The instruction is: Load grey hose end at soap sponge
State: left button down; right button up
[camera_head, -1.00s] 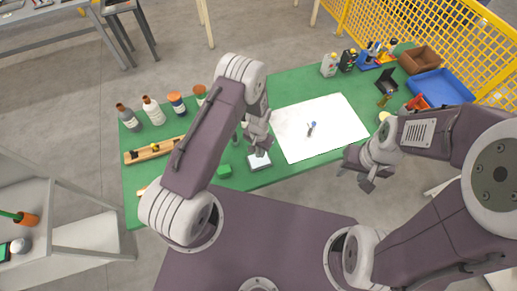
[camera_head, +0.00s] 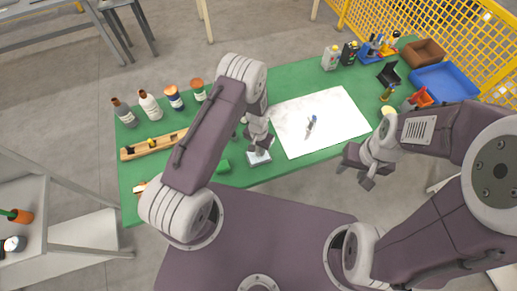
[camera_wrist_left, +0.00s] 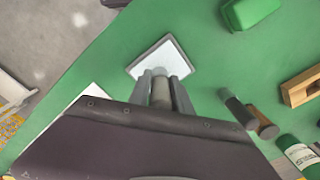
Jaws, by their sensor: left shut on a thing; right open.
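My left gripper (camera_head: 259,148) is shut on a grey cylindrical piece, likely the grey hose end (camera_wrist_left: 160,91), which shows between the fingers in the left wrist view. The piece points down at a small square tray with a pale surface and grey rim, likely the soap sponge (camera_head: 258,159). It also shows in the left wrist view (camera_wrist_left: 144,68), just beyond the fingertips. I cannot tell whether the piece touches the pale surface. My right gripper (camera_head: 366,178) is open and empty, off the front edge of the green table, to the right.
A green block (camera_head: 222,166) lies left of the tray on the green table (camera_head: 285,95). A white sheet (camera_head: 330,110) with a small blue item lies to the right. A wooden rack (camera_head: 153,146) and several bottles (camera_head: 150,107) stand left. A blue bin (camera_head: 445,84) is far right.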

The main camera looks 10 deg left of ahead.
pick_arm(q)
jog(key=shift+s+f, duration=0.1)
jog(key=shift+f+b, duration=0.25)
jog(key=shift+b, duration=0.05)
jog(key=shift+s+f, duration=0.1)
jog(key=shift+f, duration=0.05)
dwell(1.4)
notch_tip(320, 180, up, 7)
jog(key=p, duration=0.4)
jog(key=shift+p, duration=0.4)
dwell(0.5)
